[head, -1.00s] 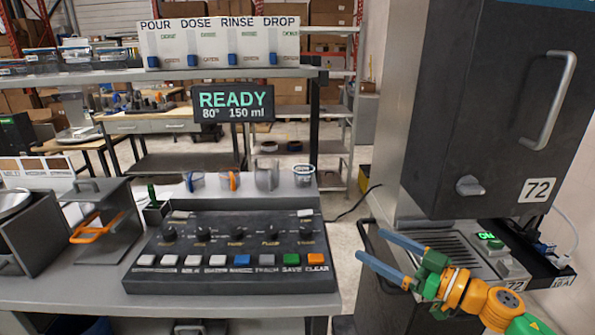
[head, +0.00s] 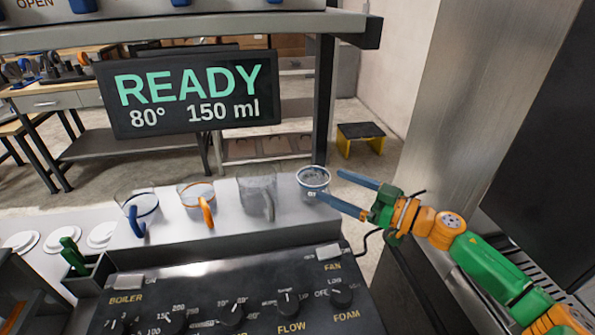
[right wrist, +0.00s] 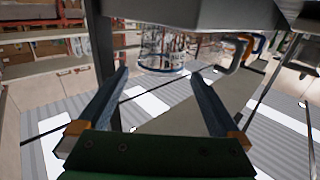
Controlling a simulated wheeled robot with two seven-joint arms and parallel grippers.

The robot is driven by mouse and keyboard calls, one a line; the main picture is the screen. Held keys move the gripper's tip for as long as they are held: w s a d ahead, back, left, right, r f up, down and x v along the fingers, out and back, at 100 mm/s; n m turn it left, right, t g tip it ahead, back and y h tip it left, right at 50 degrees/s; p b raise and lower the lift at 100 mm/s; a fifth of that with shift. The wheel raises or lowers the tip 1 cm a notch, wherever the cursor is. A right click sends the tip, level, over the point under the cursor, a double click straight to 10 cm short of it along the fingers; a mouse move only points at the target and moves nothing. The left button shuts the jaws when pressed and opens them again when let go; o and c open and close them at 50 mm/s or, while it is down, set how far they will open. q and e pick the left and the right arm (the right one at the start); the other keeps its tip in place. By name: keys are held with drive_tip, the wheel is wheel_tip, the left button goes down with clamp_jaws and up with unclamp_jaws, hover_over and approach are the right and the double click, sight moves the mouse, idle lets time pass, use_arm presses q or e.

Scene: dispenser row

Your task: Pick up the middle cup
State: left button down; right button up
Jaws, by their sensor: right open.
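A row of clear cups stands on the light ledge behind the control panel. From left they are a cup with a blue handle (head: 137,212), one with an orange handle (head: 197,201), one with a grey handle (head: 258,190), and a glass with a dark rim (head: 313,184) at the right end. The orange-handled cup is the middle of the three with coloured handles. My right gripper (head: 329,184) is open, its blue-grey fingers beside the right-end glass. In the right wrist view that glass (right wrist: 162,52) appears just beyond the fingertips; contact cannot be told. My left gripper is out of view.
The control panel (head: 225,305) with knobs lies in front of the ledge. A READY display (head: 190,92) hangs above the cups under a shelf (head: 190,30). A tall grey machine (head: 480,110) stands at right. A green-handled item (head: 75,255) sits in a holder at left.

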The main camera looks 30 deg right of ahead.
sight(302, 173)
drive_tip(key=shift+w+a+r, duration=0.1)
drive_tip(key=shift+w, duration=0.25)
drive_tip(key=shift+w+a+r, duration=0.1)
drive_tip(key=shift+w+a, duration=0.05)
drive_tip(key=shift+a+r, duration=0.1)
drive_tip(key=shift+a, duration=0.1)
drive_tip(key=shift+w+a+p, duration=0.15)
drive_tip(key=shift+w+p, duration=0.05)
drive_tip(key=shift+p, duration=0.1)
drive_tip(key=x, duration=0.3)
drive_tip(key=p+x, duration=0.1)
drive_tip(key=shift+w+f, duration=0.2)
drive_tip(key=shift+f, duration=0.15)
drive_tip(key=shift+w+a+f, duration=0.1)
drive_tip(key=shift+w+f, duration=0.05)
drive_tip(key=shift+w, duration=0.1)
drive_tip(key=shift+s, duration=0.1)
drive_tip(key=shift+c, duration=1.3)
drive_tip(key=c, duration=0.8)
